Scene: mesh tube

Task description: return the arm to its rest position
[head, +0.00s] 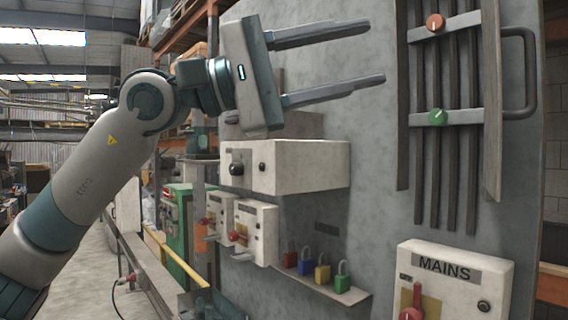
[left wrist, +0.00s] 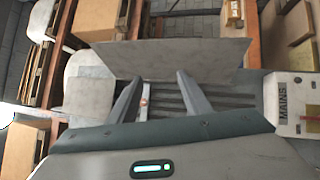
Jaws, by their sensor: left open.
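My left gripper (head: 352,60) is raised in the upper middle of the head view, its two long grey fingers spread wide and pointing right. Nothing is between them. The fingers are in front of the grey panel (head: 370,150), to the left of the vertical dark slats; contact with the panel cannot be judged. In the left wrist view the left gripper (left wrist: 156,82) also shows its two fingers apart, with the slats (left wrist: 202,97) behind them. My left arm comes in from the lower left. My right gripper is in neither view.
A slatted frame holds an orange knob (head: 435,22) and a green knob (head: 437,117), with a handle (head: 527,75) beside it. Below are a white box (head: 305,168), a shelf of coloured padlocks (head: 322,272) and a MAINS box (head: 460,290) with a red lever.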

